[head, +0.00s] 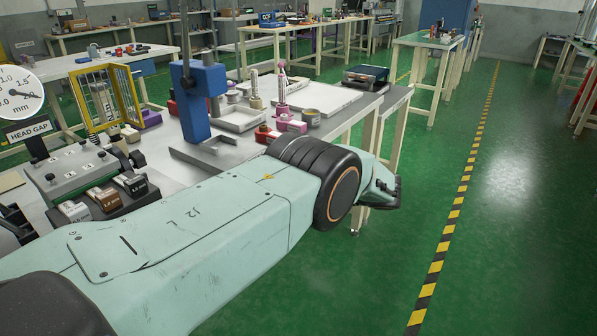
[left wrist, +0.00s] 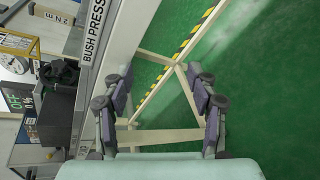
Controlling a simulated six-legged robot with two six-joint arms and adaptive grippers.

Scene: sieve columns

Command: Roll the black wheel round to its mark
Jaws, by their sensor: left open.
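A round white dial (head: 20,92) in mm stands over a HEAD GAP sign (head: 28,131). Beside it is a grey machine block (head: 82,172) with black knobs. My left arm reaches across the front of the bench. In the left wrist view my left gripper (left wrist: 161,95) is open and empty, over the green floor beside the bench edge. My right gripper is not in view.
A blue press (head: 198,100) stands on the bench near a grey tray (head: 240,118). A yellow frame (head: 105,98) stands at the left. A BUSH PRESS label (left wrist: 92,38) is on the bench edge in the left wrist view. The green floor (head: 500,200) at the right is clear.

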